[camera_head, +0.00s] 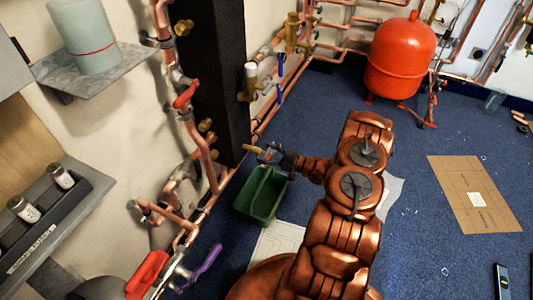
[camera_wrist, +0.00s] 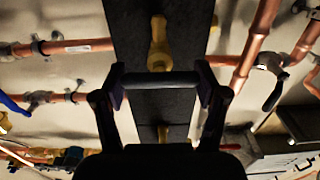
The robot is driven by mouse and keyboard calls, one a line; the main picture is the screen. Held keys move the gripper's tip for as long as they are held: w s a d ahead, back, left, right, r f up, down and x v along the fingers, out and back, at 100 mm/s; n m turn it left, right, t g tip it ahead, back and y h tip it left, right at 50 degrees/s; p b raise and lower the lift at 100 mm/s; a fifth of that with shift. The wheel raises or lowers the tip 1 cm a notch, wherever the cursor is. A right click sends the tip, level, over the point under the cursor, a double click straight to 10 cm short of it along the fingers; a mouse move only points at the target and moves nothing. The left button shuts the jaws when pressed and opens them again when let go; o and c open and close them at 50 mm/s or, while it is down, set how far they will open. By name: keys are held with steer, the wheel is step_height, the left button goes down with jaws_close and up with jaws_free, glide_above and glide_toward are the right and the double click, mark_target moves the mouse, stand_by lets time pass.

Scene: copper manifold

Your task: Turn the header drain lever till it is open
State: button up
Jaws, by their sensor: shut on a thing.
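A brass drain valve (camera_head: 254,149) sticks out low by the black post, above a green tub. My gripper (camera_head: 272,155) is at this valve, at the end of my copper-coloured arm. In the wrist view my gripper (camera_wrist: 160,82) is shut on a dark grey bar, which looks like the header drain lever (camera_wrist: 160,79). The bar lies level across the picture between the two fingers. The brass valve body (camera_wrist: 159,45) shows just behind it, against the black post. In the head view the lever is small and partly hidden by the fingers, so its exact angle is unclear.
The green tub (camera_head: 262,196) stands on the blue floor below the valve. Copper pipes with a red lever (camera_head: 185,95) and a purple lever (camera_head: 205,262) run along the left wall. A red tank (camera_head: 401,58) stands at the back. Cardboard (camera_head: 474,194) lies on open floor at right.

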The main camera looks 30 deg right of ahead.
steer(key=n+p, duration=0.2)
steer(key=n, duration=0.2)
steer(key=shift+r, duration=0.1)
steer(key=n+p, duration=0.1)
steer(key=n, duration=0.3)
steer(key=shift+a+n, duration=0.1)
steer(key=shift+n, duration=0.2)
steer(key=n+p, duration=0.2)
steer(key=n, duration=0.3)
steer(key=shift+f+n+p, duration=0.2)
steer(key=shift+n+p, duration=0.6)
steer(key=shift+n, duration=1.2)
steer(key=shift+s, duration=0.1)
steer(key=o, duration=1.2)
steer(key=shift+c, duration=0.2)
